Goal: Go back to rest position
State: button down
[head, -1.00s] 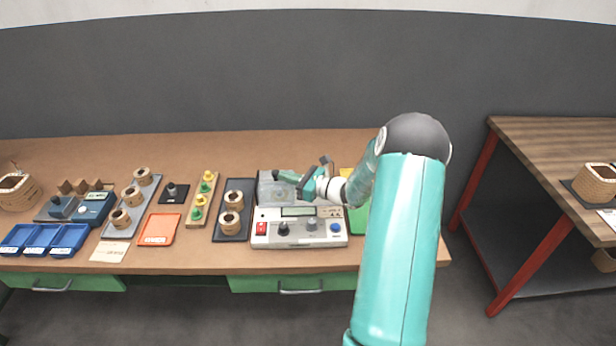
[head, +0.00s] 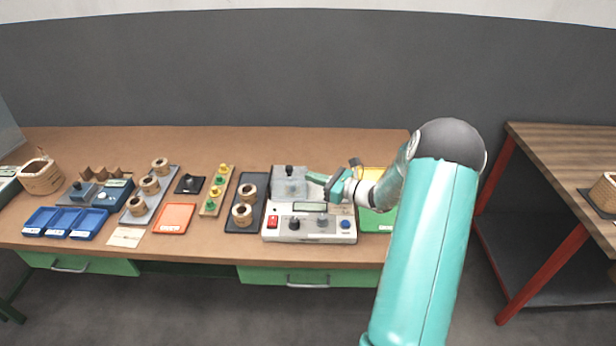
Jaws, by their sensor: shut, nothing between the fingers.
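My gripper (head: 318,181) is above the right side of the workbench (head: 310,143), at the end of my teal arm. Its fingers point left and look closed, with nothing seen between them. It is over the back of the white tester (head: 310,231), just right of the grey block with a black knob (head: 289,182). Whether it touches that block I cannot tell. My arm hides part of the green tray (head: 376,222) and the yellow tray (head: 374,177) at the bench's right end.
Left of the tester lie a dark tray with two coils (head: 243,216), a strip with green and yellow pegs (head: 217,191), an orange tray (head: 174,217) and blue bins (head: 64,222). A second table (head: 560,150) with red legs stands at the right. The bench's back strip is clear.

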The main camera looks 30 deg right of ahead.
jog(key=v, duration=0.9)
jog(key=shift+w+d, duration=0.1)
jog(key=shift+d, duration=0.1)
jog(key=s+a+r+n+g, duration=0.25)
jog(key=a+n+g, duration=0.2)
jog(key=a, duration=0.35)
jog(key=s+a+r+n+g, duration=0.2)
jog(key=a+r+n+g, duration=0.15)
jog(key=a+n, duration=0.35)
jog(key=s+a+r+n+g, duration=0.2)
jog(key=a+r+n+g, duration=0.15)
jog(key=a, duration=0.65)
jog(key=s+a+r+n+t+h, duration=0.1)
jog(key=s+a+r+n+h, duration=0.2)
jog(key=s+n, duration=0.4)
jog(key=s+a+r+n+t+h, duration=0.1)
jog(key=s+a+r+n+h, duration=0.2)
jog(key=s+r+n+h, duration=0.2)
jog(key=s+n, duration=0.2)
jog(key=n, duration=0.1)
jog(key=shift+s+r, duration=0.15)
jog(key=shift+s, duration=0.25)
